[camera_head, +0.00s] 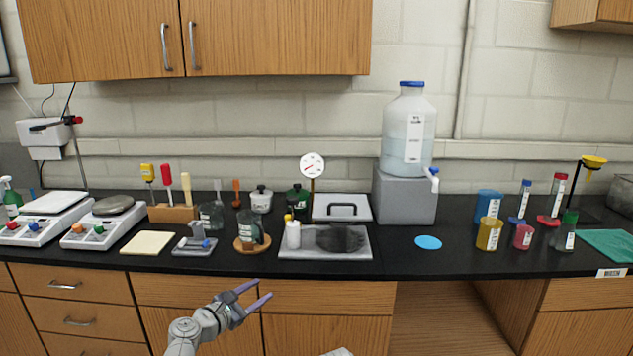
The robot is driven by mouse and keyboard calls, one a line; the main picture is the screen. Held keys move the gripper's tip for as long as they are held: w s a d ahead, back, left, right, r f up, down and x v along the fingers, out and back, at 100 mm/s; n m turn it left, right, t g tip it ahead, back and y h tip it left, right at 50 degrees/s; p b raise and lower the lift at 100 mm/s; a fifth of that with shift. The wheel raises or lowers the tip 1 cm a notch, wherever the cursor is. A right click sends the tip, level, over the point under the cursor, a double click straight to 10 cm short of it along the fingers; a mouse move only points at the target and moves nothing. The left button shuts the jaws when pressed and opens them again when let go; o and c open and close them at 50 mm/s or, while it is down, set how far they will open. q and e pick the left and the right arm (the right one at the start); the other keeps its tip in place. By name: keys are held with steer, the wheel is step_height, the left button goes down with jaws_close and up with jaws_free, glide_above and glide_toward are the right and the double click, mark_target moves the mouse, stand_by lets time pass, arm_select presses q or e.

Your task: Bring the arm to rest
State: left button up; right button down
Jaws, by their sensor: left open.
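My left arm comes in from the lower left. Its gripper (257,294) is open and empty, with its two purple-grey fingers apart. It is in front of the drawer fronts, below the front edge of the black bench (400,265), and touches nothing that I can see. At the bottom edge, right of the middle, a small pale piece shows; I cannot tell what it is. My right gripper is not in view.
A grey tray (297,253) with a dark round item and a white bottle lies on the bench beyond the gripper. A glass mug on a wooden coaster (242,247) stands left of it. A blue disc (428,243) lies on clear bench. Open knee space is at lower right.

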arm_select(q)
steer(key=s+d+f+m+g+y+p, duration=0.1)
steer(key=s+d+f+m+g+p, duration=0.1)
steer(key=s+d+f+m+g, duration=0.35)
steer(key=s+d+f+m+g+p, duration=0.2)
steer(key=s+d+f+m+g, duration=0.15)
steer(key=s+d+m, duration=0.55)
steer(key=s+a+f+m+g+y+p, duration=0.2)
steer(key=s+a+m+g+y, duration=0.3)
steer(key=s+m+y, duration=0.3)
steer(key=s+m, duration=0.3)
steer(key=m, duration=0.3)
steer(key=shift+a+y+p, duration=0.25)
steer(key=shift+y+p, duration=0.1)
steer(key=shift+y, duration=0.05)
